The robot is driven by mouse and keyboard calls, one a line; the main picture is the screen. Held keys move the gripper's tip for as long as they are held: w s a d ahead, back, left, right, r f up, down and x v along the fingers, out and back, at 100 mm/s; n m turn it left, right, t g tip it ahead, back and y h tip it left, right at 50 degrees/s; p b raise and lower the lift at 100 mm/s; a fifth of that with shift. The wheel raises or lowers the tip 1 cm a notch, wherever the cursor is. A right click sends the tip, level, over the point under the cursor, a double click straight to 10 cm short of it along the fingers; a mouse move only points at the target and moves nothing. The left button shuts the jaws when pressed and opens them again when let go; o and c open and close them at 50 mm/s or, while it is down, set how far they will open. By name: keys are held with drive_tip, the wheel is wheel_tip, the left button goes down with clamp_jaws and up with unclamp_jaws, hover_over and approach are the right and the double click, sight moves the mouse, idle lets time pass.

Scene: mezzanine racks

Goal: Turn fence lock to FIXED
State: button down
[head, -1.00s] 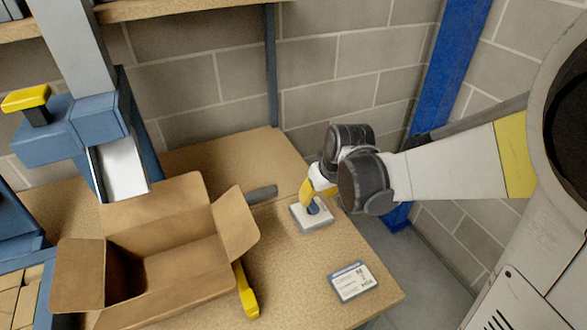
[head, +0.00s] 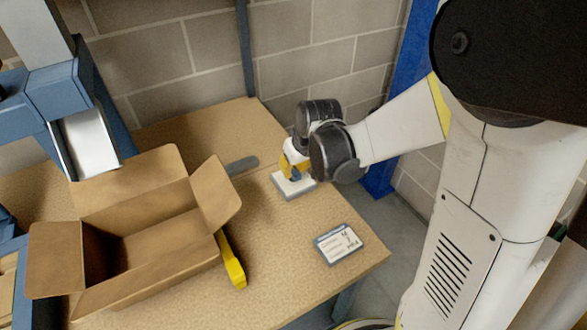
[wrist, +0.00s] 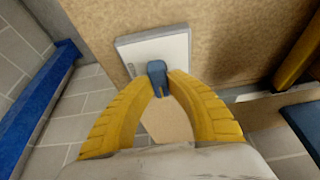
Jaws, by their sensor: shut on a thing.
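The fence lock is a small blue knob (wrist: 157,72) on a pale grey-white plate (wrist: 130,47) at the bench's edge. In the head view the plate (head: 283,187) lies on the right part of the bench, below my gripper (head: 293,171). In the wrist view the two yellow fingers of my gripper (wrist: 160,88) are shut on the blue knob, one on each side. The plate's markings cannot be read, so which setting the knob points to cannot be told. My gripper hides part of the knob in the head view.
An open cardboard box (head: 150,230) stands left on the bench (head: 290,250). A yellow tool (head: 232,265) lies beside it, and a grey bar (head: 242,165) lies behind. A label card (head: 338,244) lies near the front right edge. A blue post (head: 395,100) stands behind my arm.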

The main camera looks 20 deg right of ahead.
drive_tip(key=shift+m, duration=0.3)
drive_tip(key=m+h, duration=0.1)
drive_tip(key=m, duration=0.2)
drive_tip(key=m+h, duration=0.1)
drive_tip(key=m, duration=0.2)
drive_tip(key=m+g+h, duration=0.1)
drive_tip(key=m, duration=0.2)
drive_tip(key=m+g+h, duration=0.1)
drive_tip(key=m, duration=0.3)
drive_tip(key=shift+h, duration=0.4)
drive_tip(key=shift+m+g, duration=0.8)
drive_tip(key=shift+m, duration=1.3)
drive_tip(key=c, duration=1.3)
unclamp_jaws()
